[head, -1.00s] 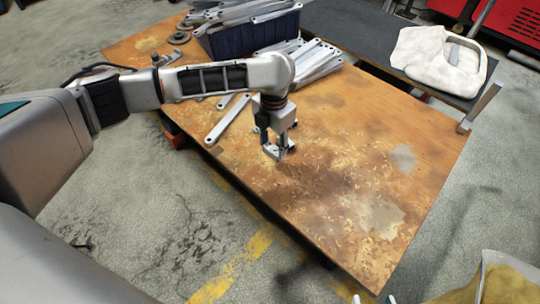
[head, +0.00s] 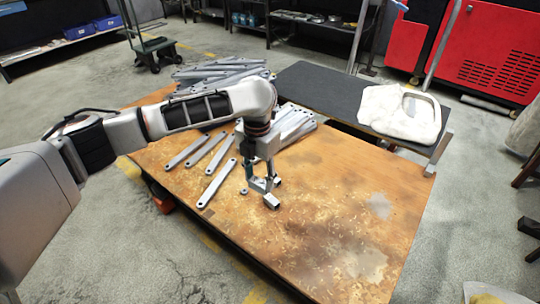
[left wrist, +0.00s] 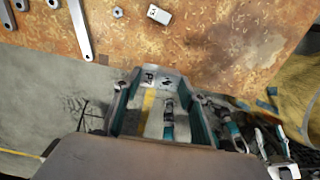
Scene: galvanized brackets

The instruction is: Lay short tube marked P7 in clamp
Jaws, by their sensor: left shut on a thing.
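My left gripper (head: 272,191) hangs over the wooden tabletop, fingers pointing down. In the left wrist view it (left wrist: 158,85) is shut on a short pale tube (left wrist: 150,78) with dark lettering, of which a "P" can be read. The tube lies crosswise between the fingertips. In the head view the fingers largely hide it. At the lower right of the left wrist view, silver and teal parts (left wrist: 275,145) look like my right gripper; its jaws are unclear. I cannot make out a clamp in either view.
Several flat grey brackets (head: 218,184) lie on the wooden table (head: 330,215), with more piled behind the arm. A nut (left wrist: 117,12) and a small pale block (left wrist: 159,14) lie near them. A white moulded piece (head: 400,115) sits on a dark bench. The table's right front is clear.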

